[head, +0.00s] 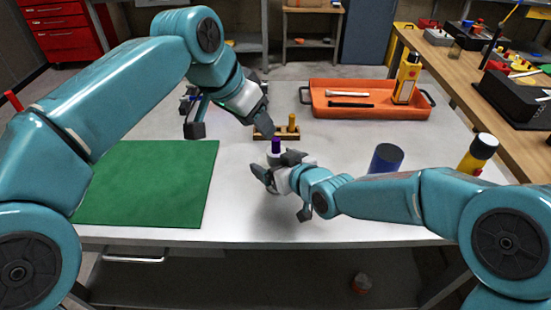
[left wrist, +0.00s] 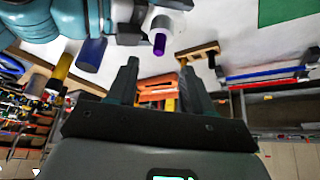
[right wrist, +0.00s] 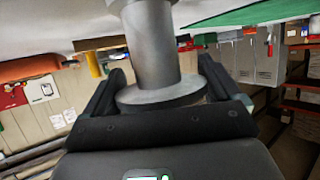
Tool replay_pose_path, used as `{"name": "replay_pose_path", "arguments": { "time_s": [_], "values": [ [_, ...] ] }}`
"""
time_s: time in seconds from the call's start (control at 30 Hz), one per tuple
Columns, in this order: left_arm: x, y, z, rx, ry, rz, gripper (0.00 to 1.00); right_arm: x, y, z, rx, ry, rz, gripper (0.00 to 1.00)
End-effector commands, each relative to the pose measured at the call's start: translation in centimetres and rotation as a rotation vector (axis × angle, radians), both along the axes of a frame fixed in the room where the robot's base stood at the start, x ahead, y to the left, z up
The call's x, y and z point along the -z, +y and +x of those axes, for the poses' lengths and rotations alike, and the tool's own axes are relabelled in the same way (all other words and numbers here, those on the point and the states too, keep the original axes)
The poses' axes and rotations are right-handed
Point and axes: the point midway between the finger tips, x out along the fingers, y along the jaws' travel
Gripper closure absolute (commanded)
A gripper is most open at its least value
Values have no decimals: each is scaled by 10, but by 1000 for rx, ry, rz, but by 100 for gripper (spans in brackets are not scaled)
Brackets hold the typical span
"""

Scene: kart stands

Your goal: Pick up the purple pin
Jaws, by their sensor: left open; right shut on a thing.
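The purple pin (head: 276,146) shows as a short purple tip at the top of a pale grey cylindrical piece near the middle of the table. It also shows in the left wrist view (left wrist: 160,43), sticking out of the pale piece (left wrist: 166,22). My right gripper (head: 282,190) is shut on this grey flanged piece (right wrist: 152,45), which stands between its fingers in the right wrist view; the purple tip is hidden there. My left gripper (head: 232,124) is open and empty, above and to the left of the pin, apart from it.
A wooden block (head: 264,134) with a yellow peg (head: 292,122) stands just behind the pin. A green mat (head: 150,185) lies left. An orange tray (head: 350,112) with tools and a yellow bottle (head: 407,78) is behind.

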Motion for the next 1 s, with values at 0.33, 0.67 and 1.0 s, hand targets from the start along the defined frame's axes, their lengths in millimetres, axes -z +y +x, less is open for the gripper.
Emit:
{"name": "replay_pose_path", "arguments": {
  "time_s": [0.33,0.67,1.0],
  "values": [
    [-22,37,-1,-710,191,-5,49,3,0,-1,-1,7,-3,56],
    [-37,-38,-6,-981,100,30,49,4,0,-1,-1,10,-3,56],
    [7,-49,5,-949,100,46,49,5,0,-2,-1,12,-4,56]
  ]
}}
